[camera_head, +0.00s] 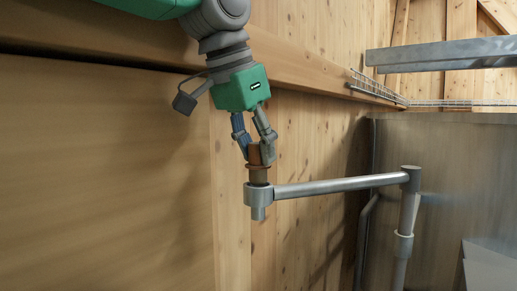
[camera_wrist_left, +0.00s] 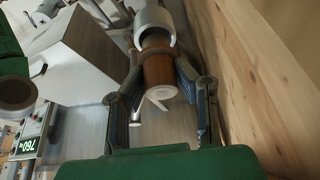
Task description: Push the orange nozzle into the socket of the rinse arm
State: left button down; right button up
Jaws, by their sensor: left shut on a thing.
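The orange-brown nozzle (camera_head: 259,174) stands upright between the fingers of my left gripper (camera_head: 260,150). The gripper points downward and is shut on the nozzle's upper part. The grey socket (camera_head: 257,194) at the free end of the rinse arm (camera_head: 335,186) is directly below, in line with the nozzle. The nozzle's lower end meets the socket mouth; how deep it sits is hidden. In the left wrist view the nozzle (camera_wrist_left: 159,70) lies between both fingers, with the grey socket (camera_wrist_left: 154,22) beyond it. My right gripper is not in view.
The rinse arm's upright post (camera_head: 408,210) stands before the metal mixer wall (camera_head: 450,165) at right. A wooden plank wall (camera_head: 110,170) lies behind the gripper. A wire tray (camera_head: 380,92) runs along the wall. A control box with display (camera_wrist_left: 30,140) shows in the left wrist view.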

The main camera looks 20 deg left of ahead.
pick_arm(q)
jog(key=shift+f+b, duration=0.4)
jog(key=shift+f, duration=0.7)
jog(key=c, duration=1.2)
grip_release()
notch_tip(320, 180, up, 10)
jog(key=shift+w+f, duration=0.1)
